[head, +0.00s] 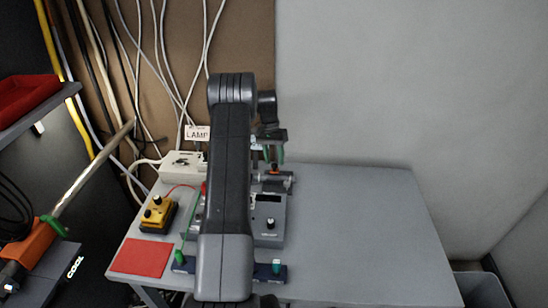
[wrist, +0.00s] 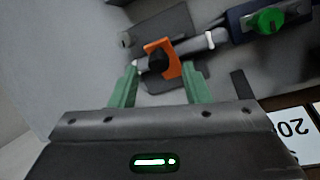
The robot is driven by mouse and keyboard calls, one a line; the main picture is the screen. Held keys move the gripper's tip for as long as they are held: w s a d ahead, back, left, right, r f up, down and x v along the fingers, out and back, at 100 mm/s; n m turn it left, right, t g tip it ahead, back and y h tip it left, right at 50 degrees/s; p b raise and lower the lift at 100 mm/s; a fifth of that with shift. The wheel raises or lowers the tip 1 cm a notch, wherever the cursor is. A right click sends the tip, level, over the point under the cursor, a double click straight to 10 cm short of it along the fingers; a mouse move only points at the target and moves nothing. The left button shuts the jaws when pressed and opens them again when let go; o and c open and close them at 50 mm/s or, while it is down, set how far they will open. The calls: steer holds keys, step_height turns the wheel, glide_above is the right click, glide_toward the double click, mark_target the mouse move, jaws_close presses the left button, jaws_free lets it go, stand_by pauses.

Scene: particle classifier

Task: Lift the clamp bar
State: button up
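In the wrist view, a grey bar-like part (wrist: 192,46) runs toward a dark blue piece with a green knob (wrist: 268,20). An orange bracket (wrist: 163,58) with a black knob sits at its left end. I cannot tell for certain which of these is the clamp bar. My gripper (wrist: 160,85) is open, its two green fingers apart on either side of the orange bracket's near end, with no clear contact. In the head view, my gripper (head: 268,156) is above a grey cylinder (head: 275,181) at the table's back. My arm hides part of the equipment.
The grey table (head: 350,225) is clear on the right. A yellow box (head: 157,213), a red mat (head: 142,257) and a pale box (head: 182,166) with cables are on the left. A dark blue bar with green knobs (head: 270,272) lies at the front. A grey unit (head: 270,222) is mid-table.

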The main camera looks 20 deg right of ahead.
steer(key=b+v, duration=0.1)
steer(key=v, duration=0.6)
steer(key=shift+r, duration=0.25)
steer(key=shift+w, duration=0.1)
steer(key=x, duration=0.8)
steer(key=shift+p, duration=0.3)
steer(key=shift+s+a+t+b, duration=0.15)
steer(key=shift+s+t+b, duration=0.1)
steer(key=shift+t+b, duration=0.25)
steer(key=shift+r, duration=0.1)
